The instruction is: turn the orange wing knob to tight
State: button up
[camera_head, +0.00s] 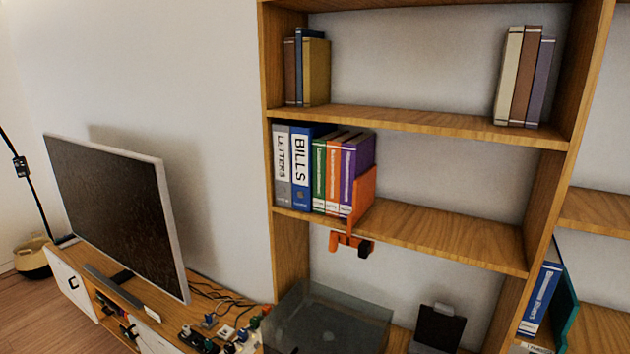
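An orange bookend (363,194) stands upright on the middle shelf (450,240), against the right end of a row of binders. Under the shelf's front edge, below the bookend, hangs a small orange fitting with the orange wing knob (349,241). A dark piece shows at its right side. The knob is small here, and I cannot tell how its wings are turned or how tight it is. My gripper is not in this view.
Several binders (300,165) fill the middle shelf's left end; its right part is bare. Below the knob stand a translucent grey box (325,322) and a dark object (438,327). A television (115,210) stands on a low cabinet cluttered with cables and small items at left.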

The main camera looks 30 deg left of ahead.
aim_at(333, 240)
jog(key=u, duration=1.2)
